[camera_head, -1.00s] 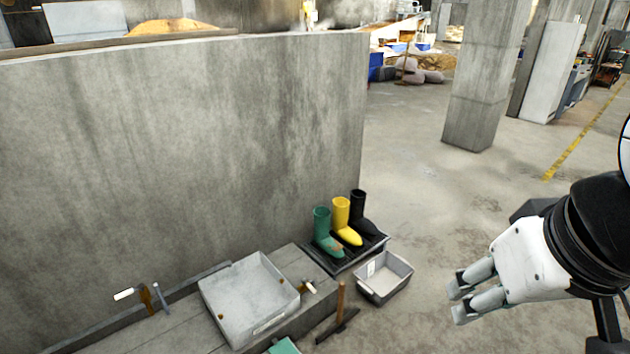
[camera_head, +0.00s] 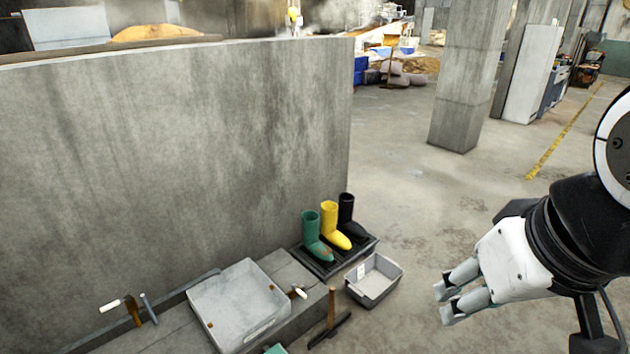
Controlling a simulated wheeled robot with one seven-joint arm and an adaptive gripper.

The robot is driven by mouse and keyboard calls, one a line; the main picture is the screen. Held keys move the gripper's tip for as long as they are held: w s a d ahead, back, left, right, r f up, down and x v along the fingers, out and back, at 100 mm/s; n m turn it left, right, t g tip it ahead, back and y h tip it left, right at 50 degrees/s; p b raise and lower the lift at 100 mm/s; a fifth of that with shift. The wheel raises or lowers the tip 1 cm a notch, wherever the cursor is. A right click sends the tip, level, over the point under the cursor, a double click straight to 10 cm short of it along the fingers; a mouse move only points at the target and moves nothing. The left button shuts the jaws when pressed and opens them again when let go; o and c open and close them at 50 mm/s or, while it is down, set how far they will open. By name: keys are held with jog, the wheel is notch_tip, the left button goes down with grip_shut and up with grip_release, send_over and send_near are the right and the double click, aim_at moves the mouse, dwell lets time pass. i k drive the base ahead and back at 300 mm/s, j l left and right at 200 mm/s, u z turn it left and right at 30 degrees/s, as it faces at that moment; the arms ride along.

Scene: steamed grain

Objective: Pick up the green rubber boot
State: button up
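The green rubber boot (camera_head: 315,238) stands upright at the left end of a row of boots on a dark tray (camera_head: 334,265) by the wall's end. Its toe points toward the lower right. A yellow boot (camera_head: 336,226) stands right beside it, and a black boot (camera_head: 348,216) stands behind that one. My gripper (camera_head: 446,303) is at the right, in the air and well apart from the boots. Its fingers point left. They look a little apart with nothing between them, though the gap is small in this view.
A grey bin (camera_head: 374,280) sits on the floor just right of the boot tray. A long-handled tool (camera_head: 331,318) and a large grey basin (camera_head: 238,303) are in front on the left. The concrete wall (camera_head: 180,160) is behind. Open floor (camera_head: 420,215) lies to the right.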

aim_at(312, 247)
jog(key=i+l+u, duration=0.35)
jog(key=i+l, duration=0.45)
jog(key=i, duration=0.35)
jog(key=i+l+u, duration=0.3)
jog(key=i+l, duration=0.75)
